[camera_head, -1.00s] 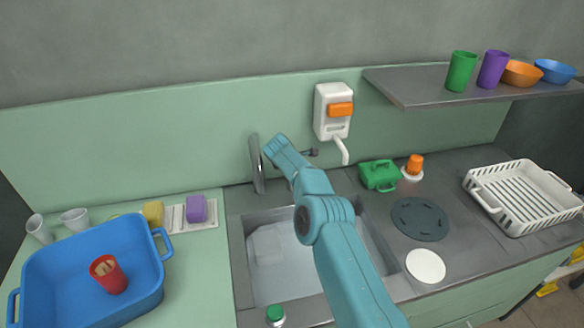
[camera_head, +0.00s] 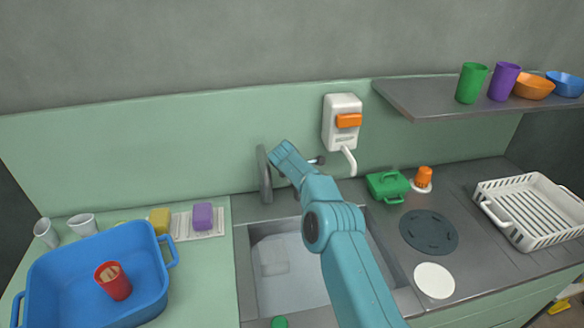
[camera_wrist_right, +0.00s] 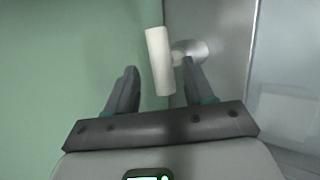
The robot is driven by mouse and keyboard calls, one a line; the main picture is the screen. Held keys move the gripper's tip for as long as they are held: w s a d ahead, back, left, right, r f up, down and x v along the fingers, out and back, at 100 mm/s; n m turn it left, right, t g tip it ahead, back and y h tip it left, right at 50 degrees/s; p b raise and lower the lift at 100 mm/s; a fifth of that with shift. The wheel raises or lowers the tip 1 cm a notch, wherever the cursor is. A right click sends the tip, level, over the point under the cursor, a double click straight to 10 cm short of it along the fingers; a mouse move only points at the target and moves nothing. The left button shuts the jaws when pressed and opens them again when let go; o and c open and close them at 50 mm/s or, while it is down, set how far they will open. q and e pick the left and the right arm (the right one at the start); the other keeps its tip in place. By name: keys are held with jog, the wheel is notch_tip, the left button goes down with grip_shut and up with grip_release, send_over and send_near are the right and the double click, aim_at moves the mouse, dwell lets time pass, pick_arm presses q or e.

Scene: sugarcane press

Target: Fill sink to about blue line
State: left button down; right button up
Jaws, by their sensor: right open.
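The grey metal sink (camera_head: 290,287) is set into the counter, partly hidden by my right arm. Its inside looks pale, with a lighter blocky patch at the left; I cannot clearly tell the water level, and no blue line is visible. The grey tap (camera_head: 264,178) stands at the sink's back edge. Its small lever (camera_head: 318,160) shows just right of my right wrist. In the right wrist view my right gripper (camera_wrist_right: 160,72) is open, its fingers on either side of a pale cylindrical tap handle (camera_wrist_right: 158,50), contact unclear. My left gripper is not in view.
A blue tub (camera_head: 85,280) with a red cup (camera_head: 114,281) stands left of the sink, near sponges (camera_head: 203,216). A green box (camera_head: 387,186) and white dish rack (camera_head: 533,212) are right. A shelf (camera_head: 420,98) juts out above.

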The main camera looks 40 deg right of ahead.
jog(key=b+v, duration=0.3)
jog(key=v, duration=1.2)
jog(key=shift+r, duration=0.1)
